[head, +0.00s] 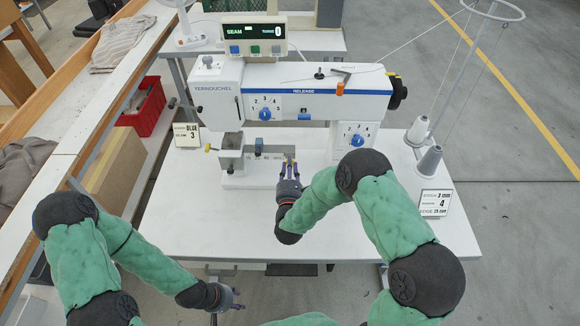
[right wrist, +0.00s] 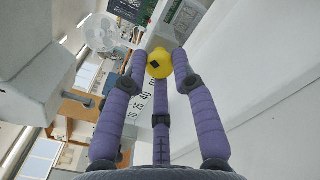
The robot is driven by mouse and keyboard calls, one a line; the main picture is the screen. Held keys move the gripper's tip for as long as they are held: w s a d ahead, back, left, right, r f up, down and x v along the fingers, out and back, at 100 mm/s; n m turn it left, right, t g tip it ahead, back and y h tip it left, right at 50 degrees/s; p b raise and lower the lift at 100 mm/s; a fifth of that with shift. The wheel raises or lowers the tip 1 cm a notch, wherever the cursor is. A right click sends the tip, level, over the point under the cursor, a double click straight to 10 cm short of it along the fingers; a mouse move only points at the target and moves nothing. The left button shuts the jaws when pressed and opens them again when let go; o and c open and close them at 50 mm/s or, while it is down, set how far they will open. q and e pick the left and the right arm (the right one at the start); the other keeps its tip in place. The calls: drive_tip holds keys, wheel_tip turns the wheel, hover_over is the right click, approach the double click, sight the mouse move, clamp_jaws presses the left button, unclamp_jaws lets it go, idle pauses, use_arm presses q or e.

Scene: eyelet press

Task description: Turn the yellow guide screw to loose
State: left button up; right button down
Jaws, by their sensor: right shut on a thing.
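The yellow guide screw (right wrist: 159,64) shows in the right wrist view as a round yellow knob with a dark square mark. My right gripper (head: 289,166) is at the front of the white machine's bed, right of the needle area. Its purple fingers are shut on the guide screw, with fingertips touching the knob from several sides. In the head view the fingers mostly cover the screw. The white machine (head: 285,78) carries dials and a "RELEASE" label. My left gripper (head: 238,298) is low in front of the table, empty, with its small fingers apart.
A number scale (right wrist: 140,104) runs along the bed beside the screw. Cards (head: 187,135) (head: 434,203) stand on the white table (head: 190,220) at left and right. Thread cones (head: 428,160) stand at the right. A red bin (head: 147,108) is left of the table. The front left tabletop is clear.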

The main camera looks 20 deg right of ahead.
drive_tip(key=shift+s+a+f, duration=0.1)
drive_tip(key=shift+a+f, duration=0.05)
drive_tip(key=shift+f, duration=0.1)
drive_tip(key=c, duration=1)
unclamp_jaws()
drive_tip(key=shift+c, duration=0.2)
drive_tip(key=shift+r, duration=0.1)
drive_tip(key=v, duration=1.2)
